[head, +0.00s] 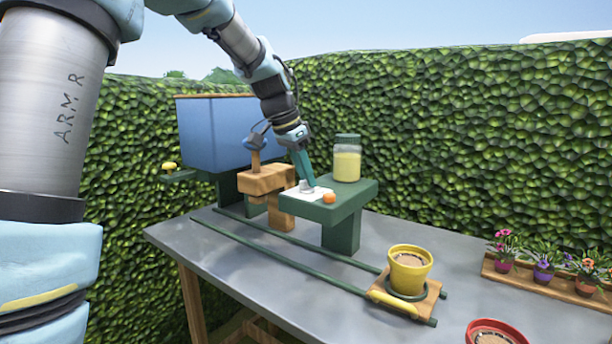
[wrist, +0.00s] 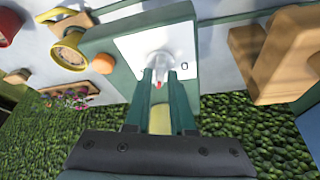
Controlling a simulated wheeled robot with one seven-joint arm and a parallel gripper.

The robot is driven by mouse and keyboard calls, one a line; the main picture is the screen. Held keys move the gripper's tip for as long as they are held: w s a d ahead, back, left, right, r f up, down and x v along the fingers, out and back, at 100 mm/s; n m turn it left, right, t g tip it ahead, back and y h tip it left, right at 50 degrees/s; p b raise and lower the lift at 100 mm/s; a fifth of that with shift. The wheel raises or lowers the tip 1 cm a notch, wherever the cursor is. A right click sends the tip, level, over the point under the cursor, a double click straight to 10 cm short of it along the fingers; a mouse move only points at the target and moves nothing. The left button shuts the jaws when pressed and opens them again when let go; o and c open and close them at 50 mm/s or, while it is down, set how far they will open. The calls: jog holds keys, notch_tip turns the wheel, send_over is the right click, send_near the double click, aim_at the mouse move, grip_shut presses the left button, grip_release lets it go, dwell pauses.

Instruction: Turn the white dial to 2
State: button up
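The white dial (head: 307,187) sits on a white plate (head: 321,194) on top of a green stand (head: 345,203). In the wrist view the dial (wrist: 172,62) is pale, with a small red mark at its near edge. A "0" shows on the plate (wrist: 130,46) to the right of the dial; no other figure is readable. My gripper (head: 308,183) points down at the dial. In the wrist view its two fingers (wrist: 166,80) are apart, with their tips at the dial's near side. I cannot tell whether they touch it. The fingers hide part of the plate.
A jar of yellow stuff (head: 347,165) stands behind the plate, and an orange knob (head: 329,198) is on the stand's front. A wooden block (head: 267,181) and a blue box (head: 215,133) are left. A yellow pot (head: 409,270) sits on a railed carriage, front right.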

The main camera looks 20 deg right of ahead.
jog(key=o, duration=0.3)
jog(key=v, duration=1)
jog(key=shift+r+b, duration=0.4)
jog(key=shift+a, duration=0.1)
jog(key=a+f+n+y+p, duration=0.25)
jog(key=a+f+n, duration=0.6)
jog(key=a, duration=0.75)
jog(key=s+a+f+n+y+p, duration=0.1)
jog(key=s+a+f+n, duration=0.2)
jog(key=s+a+f, duration=0.2)
jog(key=s+a+f+n+y+p, duration=0.1)
jog(key=s+a+f, duration=0.4)
jog(key=a, duration=0.6)
notch_tip(320, 180, down, 2)
jog(key=shift+s+f+n+t+p, duration=0.1)
jog(key=shift+s+n+t+p, duration=0.3)
jog(key=shift+n, duration=0.85)
